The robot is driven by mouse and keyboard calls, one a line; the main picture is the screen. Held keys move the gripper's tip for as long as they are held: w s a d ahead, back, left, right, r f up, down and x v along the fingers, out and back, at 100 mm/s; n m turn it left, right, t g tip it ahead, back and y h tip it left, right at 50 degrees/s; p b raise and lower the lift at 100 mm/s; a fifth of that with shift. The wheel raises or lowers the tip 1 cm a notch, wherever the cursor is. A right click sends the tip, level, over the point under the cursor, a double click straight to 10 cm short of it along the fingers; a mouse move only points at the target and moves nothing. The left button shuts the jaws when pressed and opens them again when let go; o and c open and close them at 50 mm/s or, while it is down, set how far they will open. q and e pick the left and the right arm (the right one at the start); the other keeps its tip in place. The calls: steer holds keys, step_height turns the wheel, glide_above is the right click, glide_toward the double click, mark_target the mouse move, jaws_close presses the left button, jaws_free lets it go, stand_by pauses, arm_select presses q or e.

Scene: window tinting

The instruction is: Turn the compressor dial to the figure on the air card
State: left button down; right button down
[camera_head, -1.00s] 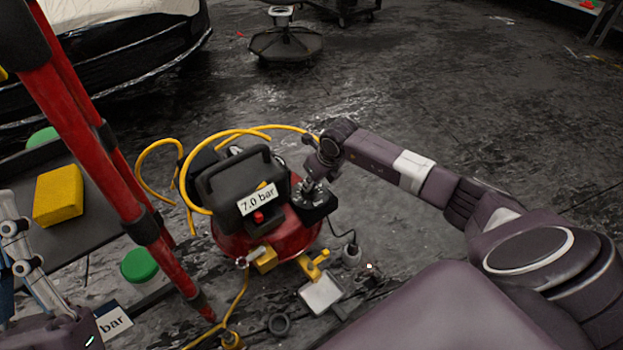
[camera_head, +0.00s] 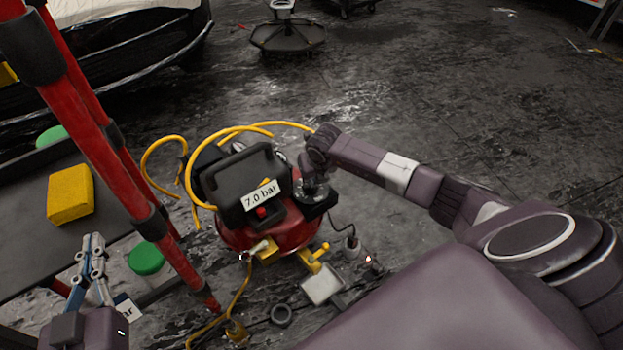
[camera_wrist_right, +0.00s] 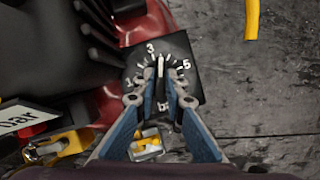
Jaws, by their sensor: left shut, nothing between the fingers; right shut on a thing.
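The red and black compressor (camera_head: 240,185) stands on the floor with a white card (camera_head: 261,195) reading "7.0 bar" on it. Its dial (camera_wrist_right: 186,48) is a black plate marked 1, 3 and 5, with part of "bar" below. A white line on the knob (camera_wrist_right: 160,66) points up, just right of the 3. My right gripper (camera_wrist_right: 158,92) is shut on this knob, and its fingers hide part of the plate. My left gripper (camera_head: 95,240) is shut and empty at the lower left. Another card (camera_head: 128,311) beside it shows only "ar"; the rest is hidden.
Red poles (camera_head: 110,150) slant between my left gripper and the compressor. A yellow hose (camera_head: 160,140) loops behind the compressor. A yellow block (camera_head: 70,194) lies on a dark surface at left. A green-lidded tub (camera_head: 147,260) is near the poles.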

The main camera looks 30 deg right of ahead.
stand_by(0.4)
steer(key=c, duration=2)
jaws_free()
steer(key=shift+r, duration=0.1)
steer(key=v, duration=1.1)
steer(key=shift+s+r, duration=0.3)
steer(key=shift+r, duration=0.05)
steer(key=shift+a, duration=0.1)
